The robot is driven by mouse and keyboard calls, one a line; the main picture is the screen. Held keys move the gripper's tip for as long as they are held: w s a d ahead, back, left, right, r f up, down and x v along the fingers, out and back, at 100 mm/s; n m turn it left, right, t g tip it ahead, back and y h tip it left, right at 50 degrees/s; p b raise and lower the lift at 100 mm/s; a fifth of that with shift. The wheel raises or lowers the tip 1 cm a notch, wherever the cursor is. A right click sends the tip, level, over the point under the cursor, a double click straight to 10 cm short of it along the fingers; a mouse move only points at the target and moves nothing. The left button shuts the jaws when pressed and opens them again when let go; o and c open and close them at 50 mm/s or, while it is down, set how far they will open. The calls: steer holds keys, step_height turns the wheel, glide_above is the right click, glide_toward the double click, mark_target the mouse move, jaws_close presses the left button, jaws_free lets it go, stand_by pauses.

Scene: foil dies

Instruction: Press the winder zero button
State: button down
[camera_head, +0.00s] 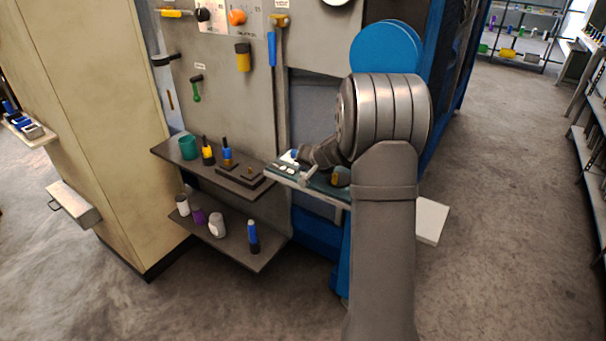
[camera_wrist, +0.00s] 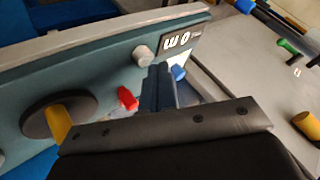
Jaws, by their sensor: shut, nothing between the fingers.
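A teal control panel (camera_wrist: 95,75) with a light rim fills the upper left of the wrist view. It carries a black and white display (camera_wrist: 180,40), a blue button (camera_wrist: 178,72), a grey knob (camera_wrist: 143,55) and a red control (camera_wrist: 128,98). I cannot read which control is the winder zero button. My gripper (camera_wrist: 158,88) is shut and empty. Its fingertips appear just left of the blue button, and I cannot tell whether they touch it. In the head view the panel (camera_head: 285,176) is partly hidden by my arm.
A yellow handle on a dark disc (camera_wrist: 58,120) stands on the panel. In the head view, an upper shelf (camera_head: 243,191) and a lower shelf (camera_head: 255,262) with bottles lie left of the panel. Tools hang on the grey wall behind. Open floor (camera_head: 500,200) lies to the right.

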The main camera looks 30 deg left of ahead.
steer(key=shift+r, duration=0.4)
steer(key=shift+r, duration=2.5)
steer(key=shift+r, duration=1.9)
steer(key=shift+f, duration=0.1)
